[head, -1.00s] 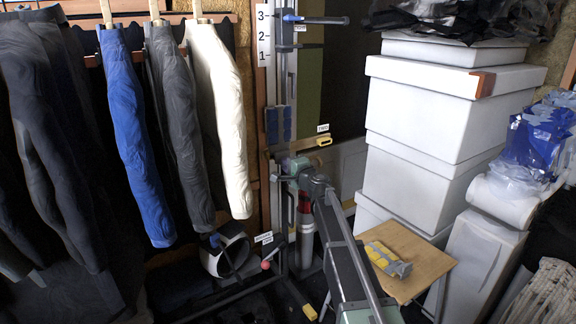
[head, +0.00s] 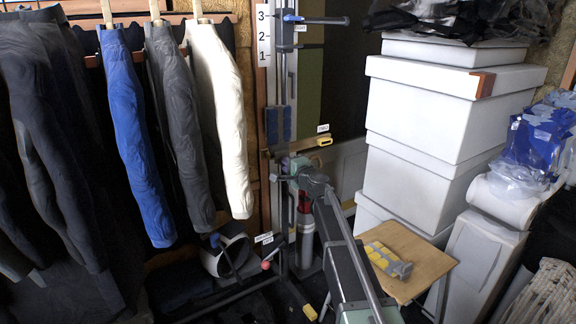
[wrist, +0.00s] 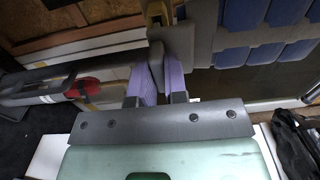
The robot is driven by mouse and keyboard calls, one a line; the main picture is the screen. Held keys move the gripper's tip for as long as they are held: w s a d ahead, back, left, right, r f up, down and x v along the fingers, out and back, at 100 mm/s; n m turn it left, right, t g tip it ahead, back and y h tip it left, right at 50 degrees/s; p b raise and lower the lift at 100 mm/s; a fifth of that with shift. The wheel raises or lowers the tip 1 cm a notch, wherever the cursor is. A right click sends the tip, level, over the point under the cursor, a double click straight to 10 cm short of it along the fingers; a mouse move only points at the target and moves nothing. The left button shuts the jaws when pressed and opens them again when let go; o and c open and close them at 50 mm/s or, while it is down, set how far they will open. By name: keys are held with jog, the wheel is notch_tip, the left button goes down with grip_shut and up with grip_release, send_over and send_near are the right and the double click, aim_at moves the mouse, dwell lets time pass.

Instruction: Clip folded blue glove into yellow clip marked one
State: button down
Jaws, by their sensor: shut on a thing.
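My gripper (wrist: 160,82) shows in the wrist view with two purple-padded fingers close together on a grey block (wrist: 177,43). A yellow piece (wrist: 158,12) shows just beyond the block; I cannot tell whether the two are joined. In the head view my arm's end is by the upright post, and its fingers are too small to make out. Blue ribbed pads (head: 278,124) hang on the post just above it, and show large at the right of the wrist view (wrist: 255,35). I cannot tell whether they are the folded glove. A yellow clip (head: 324,141) sits right of the post below a small label.
A board numbered 3, 2, 1 (head: 263,35) stands by the post. Hanging sleeves (head: 135,130) fill the left. Stacked white boxes (head: 440,120) and a wooden stool (head: 425,260) with a yellow and grey item (head: 387,260) stand right. Blue items in plastic (head: 535,135) lie far right.

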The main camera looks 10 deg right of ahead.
jog(key=shift+x, duration=1.7)
jog(key=c, duration=1.1)
grip_release()
jog(key=v, duration=1.1)
